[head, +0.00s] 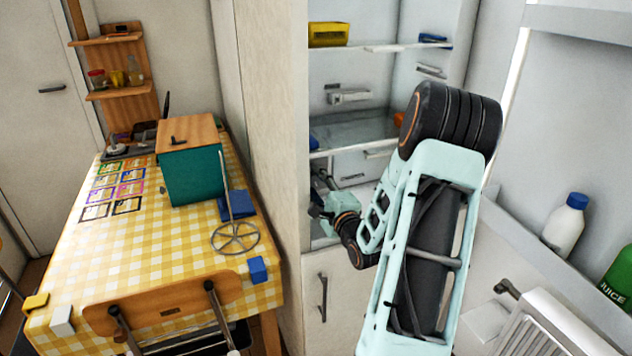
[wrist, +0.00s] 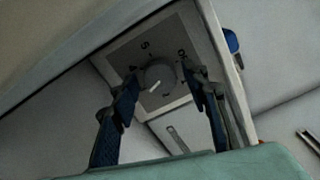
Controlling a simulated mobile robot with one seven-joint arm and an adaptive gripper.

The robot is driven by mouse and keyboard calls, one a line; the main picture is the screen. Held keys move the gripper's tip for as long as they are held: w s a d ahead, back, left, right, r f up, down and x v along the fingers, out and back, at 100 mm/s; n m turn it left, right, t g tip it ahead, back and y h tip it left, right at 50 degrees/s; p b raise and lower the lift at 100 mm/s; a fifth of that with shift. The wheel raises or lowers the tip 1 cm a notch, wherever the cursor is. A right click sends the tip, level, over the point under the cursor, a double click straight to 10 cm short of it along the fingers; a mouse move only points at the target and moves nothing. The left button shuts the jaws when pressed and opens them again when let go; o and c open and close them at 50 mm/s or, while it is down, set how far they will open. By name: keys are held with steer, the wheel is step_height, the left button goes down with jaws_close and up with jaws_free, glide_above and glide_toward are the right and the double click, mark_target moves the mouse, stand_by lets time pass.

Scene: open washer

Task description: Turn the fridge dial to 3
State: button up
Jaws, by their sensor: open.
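The fridge dial (wrist: 162,76) is a round grey knob on a dark square plate, seen in the wrist view. Its white mark points to the lower left. Small characters ring the knob; one at the upper left looks like 5 or S, and the lower ones are partly hidden or too small to read surely. My gripper (wrist: 160,82) is open, with one blue-padded finger on each side of the knob. I cannot tell whether either finger touches it. In the head view my gripper (head: 319,198) reaches into the open fridge (head: 350,90); I cannot make out the dial there.
Fridge shelves hold a yellow box (head: 328,34) and other items. The open door at the right bears a white bottle (head: 565,226) and a green juice bottle (head: 619,275). A table (head: 150,255) with a checked cloth stands left, beyond the fridge wall.

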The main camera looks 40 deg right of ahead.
steer(key=shift+v, duration=3)
steer(key=v, duration=0.7)
steer(key=shift+s, duration=0.3)
steer(key=shift+d, duration=0.1)
